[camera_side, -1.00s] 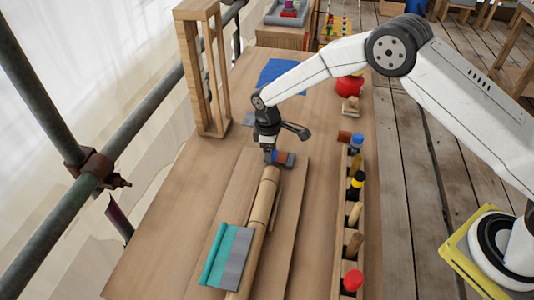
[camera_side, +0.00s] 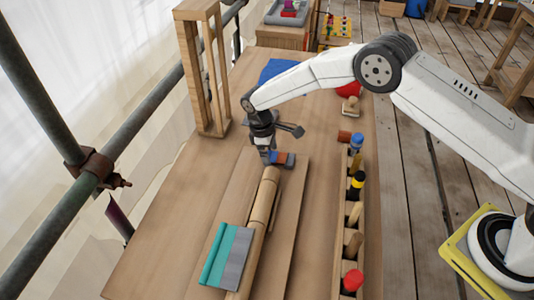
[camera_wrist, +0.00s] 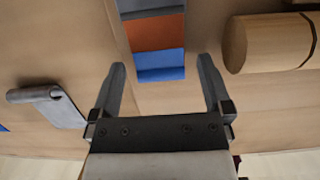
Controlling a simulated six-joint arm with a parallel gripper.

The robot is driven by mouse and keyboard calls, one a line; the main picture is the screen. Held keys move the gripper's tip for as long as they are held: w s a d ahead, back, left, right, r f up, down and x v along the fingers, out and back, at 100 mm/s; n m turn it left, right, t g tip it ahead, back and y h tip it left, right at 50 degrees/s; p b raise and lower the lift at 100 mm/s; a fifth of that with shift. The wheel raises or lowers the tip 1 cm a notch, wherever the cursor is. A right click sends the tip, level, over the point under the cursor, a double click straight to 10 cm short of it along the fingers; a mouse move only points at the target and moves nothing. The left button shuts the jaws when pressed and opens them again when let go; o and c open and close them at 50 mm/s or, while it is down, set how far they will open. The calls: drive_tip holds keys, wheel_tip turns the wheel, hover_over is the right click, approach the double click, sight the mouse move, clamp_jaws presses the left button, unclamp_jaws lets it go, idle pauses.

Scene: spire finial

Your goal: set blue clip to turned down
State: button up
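A small block with a blue end, an orange band and a grey-blue part lies on the board beyond the far end of the wooden rod (camera_side: 262,205). Its blue end, seemingly the blue clip (camera_wrist: 160,65), shows in the wrist view between and just beyond my fingertips. In the side view the block (camera_side: 284,158) is partly behind my gripper (camera_side: 267,158). My gripper (camera_wrist: 162,75) is open, with a gap on both sides of the blue end, and holds nothing. The rod's end (camera_wrist: 265,42) is right of the fingers. Whether the clip is up or down is unclear.
A grey piece with a rolled edge (camera_wrist: 50,105) lies left of the fingers. A teal and grey sheet (camera_side: 226,255) lies across the near end. A rack of tools (camera_side: 354,215) runs along the right, and a wooden frame (camera_side: 205,70) stands at back left.

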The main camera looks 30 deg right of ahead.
drive_tip(key=shift+r, duration=0.15)
wheel_tip(320, 180, up, 7)
drive_tip(key=w+a, duration=0.1)
drive_tip(key=shift+r, duration=0.2)
idle(0.3)
drive_tip(key=shift+r, duration=0.1)
drive_tip(key=shift+s+d+r, duration=0.15)
drive_tip(key=shift+d+r, duration=0.25)
drive_tip(key=s+d+r+m+t+y, duration=0.1)
drive_tip(key=s+d+r+m+t, duration=0.1)
drive_tip(key=s+d+r+m, duration=0.4)
drive_tip(key=s+d+m+t, duration=0.1)
drive_tip(key=s+d, duration=0.2)
drive_tip(key=s, duration=0.7)
drive_tip(key=s+d+r+m+t, duration=0.1)
drive_tip(key=s+d, duration=0.3)
drive_tip(key=s, duration=0.6)
drive_tip(key=shift+d+r+m+y, duration=0.3)
drive_tip(key=shift+m, duration=0.2)
